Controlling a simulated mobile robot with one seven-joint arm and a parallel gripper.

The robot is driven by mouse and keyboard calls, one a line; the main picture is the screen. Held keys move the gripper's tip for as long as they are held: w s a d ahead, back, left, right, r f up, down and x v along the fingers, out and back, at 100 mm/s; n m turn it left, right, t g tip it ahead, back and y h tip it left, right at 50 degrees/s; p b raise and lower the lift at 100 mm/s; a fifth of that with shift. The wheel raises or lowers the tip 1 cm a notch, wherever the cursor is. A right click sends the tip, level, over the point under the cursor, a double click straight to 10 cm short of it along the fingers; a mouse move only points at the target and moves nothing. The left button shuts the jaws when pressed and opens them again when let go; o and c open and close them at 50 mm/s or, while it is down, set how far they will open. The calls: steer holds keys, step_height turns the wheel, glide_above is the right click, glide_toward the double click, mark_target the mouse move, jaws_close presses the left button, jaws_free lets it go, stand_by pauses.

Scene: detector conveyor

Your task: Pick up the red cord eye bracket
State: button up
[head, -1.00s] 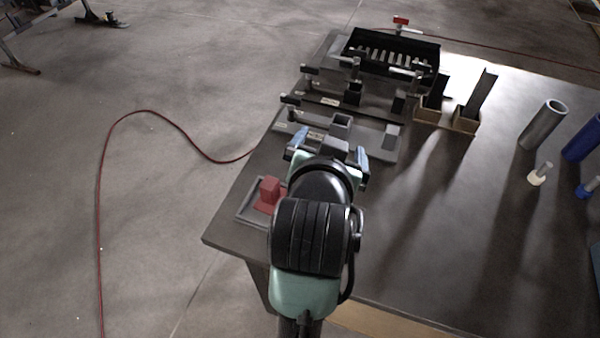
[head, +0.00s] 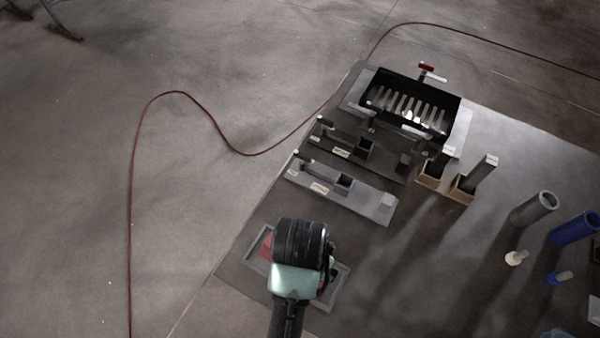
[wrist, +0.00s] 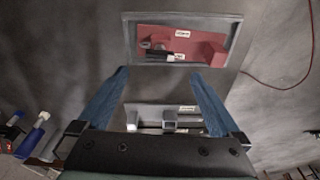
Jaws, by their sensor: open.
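The red cord eye bracket lies in a shallow grey tray (head: 341,283) at the near left corner of the table. In the head view only a red part of the bracket (head: 266,246) shows left of my arm, which hides the rest. In the wrist view the bracket (wrist: 190,41) is a red plate with a white label, a raised block at its right end and dark metal parts at its left. My gripper (wrist: 158,72) is open and empty. Its blue fingers appear below the tray in the wrist view, apart from the bracket. The head view hides the fingers.
Grey fixtures (head: 368,203) with square sockets stand beyond the tray. Behind them is a black slotted bin (head: 411,101). Wooden holders (head: 461,191), a grey cylinder (head: 534,207) and a blue cylinder (head: 575,230) stand to the right. A red cable (head: 132,220) lies on the floor.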

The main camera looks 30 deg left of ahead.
step_height(320, 180, down, 6)
steer(key=shift+w+r, duration=0.1)
steer(key=shift+w, duration=0.05)
steer(key=shift+w+d+f+p, duration=0.1)
steer(key=shift+w+f+p, duration=0.1)
steer(key=shift+f, duration=0.8)
steer(key=shift+w+a+f+p, duration=0.1)
steer(key=shift+w+f+p, duration=0.15)
steer(key=shift+f, duration=0.7)
steer(key=shift+w+d+f+p, duration=0.1)
steer(key=shift+w+f+p, duration=0.1)
steer(key=shift+f, duration=0.8)
jaws_close()
